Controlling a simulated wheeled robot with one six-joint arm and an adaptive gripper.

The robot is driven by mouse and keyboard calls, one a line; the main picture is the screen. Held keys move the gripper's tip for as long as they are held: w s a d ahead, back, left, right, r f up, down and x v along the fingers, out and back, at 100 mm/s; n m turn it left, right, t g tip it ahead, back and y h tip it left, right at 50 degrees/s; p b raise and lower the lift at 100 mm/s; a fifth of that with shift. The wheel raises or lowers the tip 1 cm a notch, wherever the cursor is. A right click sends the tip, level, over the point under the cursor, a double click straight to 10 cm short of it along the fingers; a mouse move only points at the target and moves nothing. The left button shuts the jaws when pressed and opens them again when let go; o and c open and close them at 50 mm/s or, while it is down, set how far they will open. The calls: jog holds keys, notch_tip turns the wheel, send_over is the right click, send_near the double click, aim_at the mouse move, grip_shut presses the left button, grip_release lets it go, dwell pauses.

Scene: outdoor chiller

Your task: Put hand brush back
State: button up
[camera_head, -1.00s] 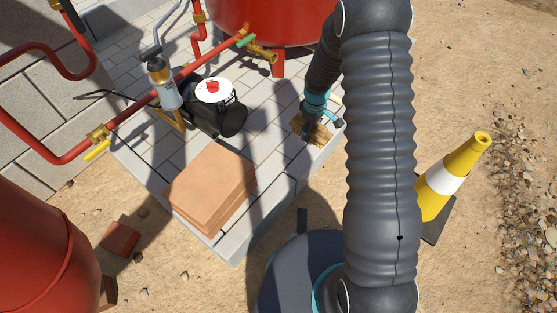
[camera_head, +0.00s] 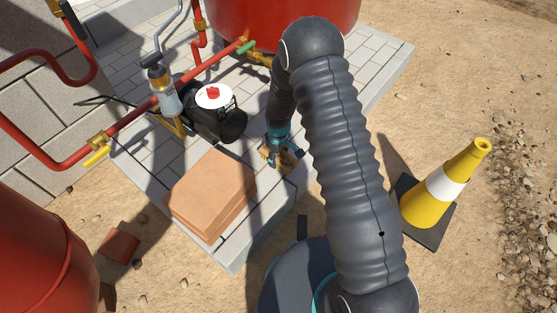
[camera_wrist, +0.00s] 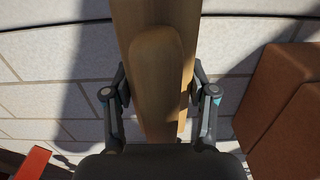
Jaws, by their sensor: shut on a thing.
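The hand brush (camera_head: 290,162) is held in my gripper (camera_head: 281,146), just above the paved slab or touching it; I cannot tell which. In the wrist view the brush's pale wooden body and handle (camera_wrist: 157,55) run down the middle of the picture. The fingers of my gripper (camera_wrist: 160,82) close on it from both sides. The bristles are hard to make out in the head view, partly behind the gripper.
A stack of terracotta slabs (camera_head: 212,188) lies left of the brush. A black pump-like unit (camera_head: 212,112) stands behind it, with red pipes (camera_head: 140,115) and a red tank (camera_head: 285,18). A yellow and white cone (camera_head: 443,185) stands on sand at the right.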

jog(key=shift+f, duration=0.9)
jog(key=shift+f, duration=0.25)
jog(key=o, duration=1)
jog(key=shift+r, duration=0.1)
notch_tip(320, 180, up, 12)
jog(key=shift+r, duration=0.2)
